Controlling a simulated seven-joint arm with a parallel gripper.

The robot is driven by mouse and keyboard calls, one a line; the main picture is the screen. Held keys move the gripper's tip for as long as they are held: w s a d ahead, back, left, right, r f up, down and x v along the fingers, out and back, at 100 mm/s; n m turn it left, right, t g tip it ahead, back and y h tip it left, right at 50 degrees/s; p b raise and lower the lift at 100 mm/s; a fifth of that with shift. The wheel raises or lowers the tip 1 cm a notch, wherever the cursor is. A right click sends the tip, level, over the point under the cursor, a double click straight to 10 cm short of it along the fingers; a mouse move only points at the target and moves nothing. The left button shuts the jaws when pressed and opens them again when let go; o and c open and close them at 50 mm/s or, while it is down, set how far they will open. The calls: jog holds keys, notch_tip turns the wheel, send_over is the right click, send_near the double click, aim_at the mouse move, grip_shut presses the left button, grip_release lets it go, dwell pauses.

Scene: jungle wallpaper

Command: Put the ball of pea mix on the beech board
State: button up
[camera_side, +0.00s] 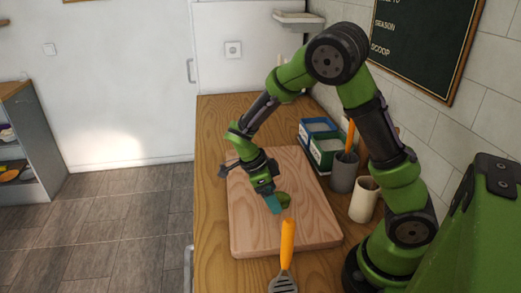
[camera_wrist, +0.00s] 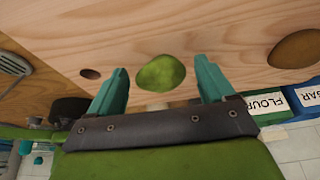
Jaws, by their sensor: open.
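The ball of pea mix (camera_side: 284,200) is a green lump that appears to rest on the beech board (camera_side: 252,225), right of its middle line in the side view. In the wrist view the ball (camera_wrist: 162,72) lies between my two teal fingers, with a gap on each side. My gripper (camera_side: 274,205) is open and low over the board, pointing down at the ball. In the wrist view my gripper (camera_wrist: 161,66) shows its fingers apart and nothing held. In the side view the fingers partly hide the ball.
A spatula with an orange handle (camera_side: 287,242) lies at the board's front edge. A grey cup (camera_side: 342,174), a cream cup (camera_side: 364,200) and labelled boxes (camera_side: 326,150) stand right of the board. A brown round shape (camera_wrist: 295,48) shows at right in the wrist view.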

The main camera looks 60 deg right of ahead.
jog(key=shift+r, duration=0.1)
jog(key=v, duration=1.1)
jog(key=s+a+r+n+t+y, duration=0.2)
jog(key=s+r+n+t, duration=0.3)
jog(key=n, duration=0.6)
jog(key=s+a+r+n+t+y, duration=0.3)
jog(key=s+r+n+t, duration=0.1)
jog(key=n, duration=0.8)
jog(key=s+t, duration=0.1)
jog(key=s, duration=0.1)
jog(key=shift+s+a+r+n+t, duration=0.3)
jog(key=shift+s+a+r, duration=0.05)
